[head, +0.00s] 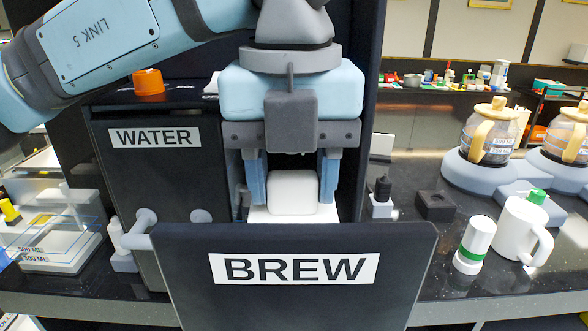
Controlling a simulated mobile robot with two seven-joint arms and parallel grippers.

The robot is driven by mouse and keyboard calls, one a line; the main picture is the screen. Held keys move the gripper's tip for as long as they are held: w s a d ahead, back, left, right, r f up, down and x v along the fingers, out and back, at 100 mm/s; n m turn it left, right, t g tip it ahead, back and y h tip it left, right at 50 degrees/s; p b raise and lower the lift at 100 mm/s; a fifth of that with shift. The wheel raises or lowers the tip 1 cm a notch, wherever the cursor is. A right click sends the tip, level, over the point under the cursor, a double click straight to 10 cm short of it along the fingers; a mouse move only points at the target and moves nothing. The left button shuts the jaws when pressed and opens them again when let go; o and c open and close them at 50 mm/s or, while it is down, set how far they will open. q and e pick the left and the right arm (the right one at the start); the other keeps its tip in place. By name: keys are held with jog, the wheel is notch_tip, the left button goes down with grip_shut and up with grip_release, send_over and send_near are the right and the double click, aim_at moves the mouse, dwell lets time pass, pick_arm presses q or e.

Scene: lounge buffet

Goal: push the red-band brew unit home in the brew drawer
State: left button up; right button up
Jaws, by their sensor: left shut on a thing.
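The brew drawer (215,285), with a dark front labelled BREW, stands pulled out at the lower middle of the head view. My left gripper (291,190) points down just behind that front, its two blue fingers on either side of a white rounded block. This block, the visible part of the brew unit (292,193), is held between the fingers. A white surface (292,215) shows beneath it. No red band shows, and the drawer front hides the lower part, so I cannot tell how deep the unit sits. My right gripper is not in view.
A dark WATER compartment (160,185) stands close left of the drawer. On the counter at right are a green-banded white canister (475,245), a white mug (520,232), a dark square block (435,206) and glass coffee pots (492,132). An orange cap (148,82) sits on top.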

pick_arm(q)
jog(key=shift+s+f, duration=0.25)
jog(key=shift+f, duration=0.25)
jog(key=shift+s+f, duration=0.25)
jog(key=shift+f, duration=0.2)
jog(key=shift+a+r+p, duration=0.15)
jog(key=shift+r+p, duration=0.15)
jog(key=shift+r, duration=0.4)
jog(key=shift+w+r, duration=0.15)
jog(key=shift+r, duration=0.15)
jog(key=shift+w+d+r+g+p, duration=0.3)
jog(key=shift+w+d+r+p, duration=0.05)
jog(key=shift+w+r, duration=0.3)
jog(key=shift+s+a+r, duration=0.1)
jog(key=shift+s+r, duration=0.05)
jog(key=shift+s, duration=0.05)
jog(key=shift+w+r+p, duration=0.15)
jog(key=shift+r+p, duration=0.3)
jog(key=shift+r, duration=0.2)
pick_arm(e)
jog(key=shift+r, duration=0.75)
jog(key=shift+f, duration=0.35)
